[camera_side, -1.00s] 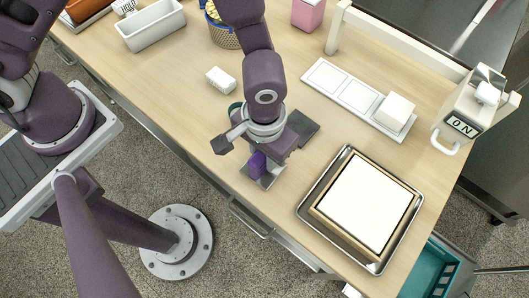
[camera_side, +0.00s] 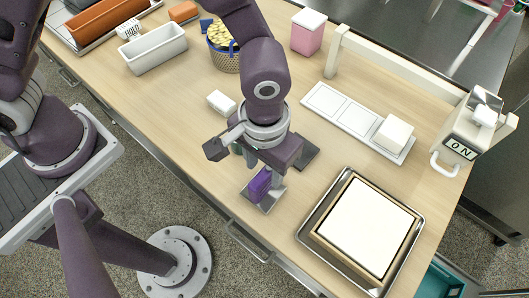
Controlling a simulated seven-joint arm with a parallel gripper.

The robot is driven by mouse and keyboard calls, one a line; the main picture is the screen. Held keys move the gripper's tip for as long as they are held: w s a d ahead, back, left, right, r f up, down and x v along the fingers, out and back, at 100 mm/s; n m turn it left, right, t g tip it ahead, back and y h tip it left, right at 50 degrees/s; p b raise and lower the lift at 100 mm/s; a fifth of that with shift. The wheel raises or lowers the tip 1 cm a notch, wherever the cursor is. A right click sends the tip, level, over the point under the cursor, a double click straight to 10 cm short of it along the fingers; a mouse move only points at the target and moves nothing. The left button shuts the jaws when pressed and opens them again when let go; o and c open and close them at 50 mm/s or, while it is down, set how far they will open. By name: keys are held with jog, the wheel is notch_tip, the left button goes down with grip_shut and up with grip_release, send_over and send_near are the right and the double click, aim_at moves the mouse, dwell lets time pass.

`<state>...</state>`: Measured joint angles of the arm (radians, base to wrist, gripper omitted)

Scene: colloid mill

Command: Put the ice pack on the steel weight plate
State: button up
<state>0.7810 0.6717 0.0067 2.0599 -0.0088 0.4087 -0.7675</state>
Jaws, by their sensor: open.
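A purple block, which I take for the ice pack (camera_side: 260,184), stands upright on a small silver plate, apparently the steel weight plate (camera_side: 268,204), near the table's front edge. My gripper (camera_side: 257,166) is open, pointing down just above and around the block. One finger shows to the right of the block; the other is partly hidden at the upper left. The gripper body hides part of the area behind the block. I cannot tell whether a finger touches it.
A metal tray (camera_side: 304,233) with a white-topped frame is to the right. A white panel strip (camera_side: 345,112) bears a white block. A small white box (camera_side: 221,103) lies at the left. The table between is clear.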

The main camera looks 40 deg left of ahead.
notch_tip(320, 180, up, 6)
jog(key=shift+r, duration=0.1)
jog(key=a+r+t+h, duration=0.1)
jog(key=a+r+t, duration=0.2)
jog(key=a+r, duration=1.3)
jog(key=s+a+r+t+y, duration=0.1)
jog(key=s+a+r+t, duration=0.1)
jog(key=s+a, duration=0.5)
jog(key=shift+s+a+t, duration=0.15)
jog(key=shift+a+t, duration=0.05)
jog(key=shift+t, duration=0.1)
